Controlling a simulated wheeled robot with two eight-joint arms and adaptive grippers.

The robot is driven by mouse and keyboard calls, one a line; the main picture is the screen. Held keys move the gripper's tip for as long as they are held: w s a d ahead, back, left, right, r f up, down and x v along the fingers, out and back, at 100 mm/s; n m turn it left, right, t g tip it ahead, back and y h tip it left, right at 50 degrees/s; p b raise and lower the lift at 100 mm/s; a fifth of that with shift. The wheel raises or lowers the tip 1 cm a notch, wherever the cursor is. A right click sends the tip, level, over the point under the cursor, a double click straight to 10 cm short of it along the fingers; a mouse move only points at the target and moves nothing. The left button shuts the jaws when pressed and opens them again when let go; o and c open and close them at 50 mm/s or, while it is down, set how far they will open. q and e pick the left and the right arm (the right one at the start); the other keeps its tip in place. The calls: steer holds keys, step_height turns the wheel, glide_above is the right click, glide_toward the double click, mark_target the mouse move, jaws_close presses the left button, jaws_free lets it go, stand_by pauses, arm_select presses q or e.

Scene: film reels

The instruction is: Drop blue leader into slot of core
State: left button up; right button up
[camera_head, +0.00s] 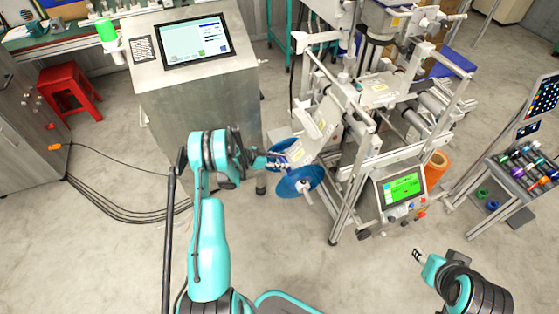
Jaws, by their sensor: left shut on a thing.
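My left gripper (279,161) is at the left side of the white machine in the head view. It is shut on what looks like the blue leader, too small here to make out apart from the blue disc behind it. A blue reel (297,182) is mounted just below the fingertips, with a pale core (304,187) at its middle. The slot in the core cannot be made out. My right gripper (418,255) is at the lower right, apart from the machine; its fingers are too small to read.
The white machine (350,120) has a protruding frame and a green-screen panel (402,188). A metal cabinet with a screen (195,42) stands left. A red stool (68,90) and floor cables (110,205) are farther left. A rack of colored rolls (525,165) stands right.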

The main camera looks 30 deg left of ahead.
arm_select(q)
steer(key=shift+w+d+f, duration=0.2)
steer(key=shift+w+f, duration=0.05)
steer(key=shift+f, duration=0.2)
steer(key=shift+w+d+f, duration=0.2)
steer(key=shift+f, duration=0.25)
steer(key=o, duration=1.4)
steer(key=shift+c, duration=0.2)
steer(key=v, duration=1.2)
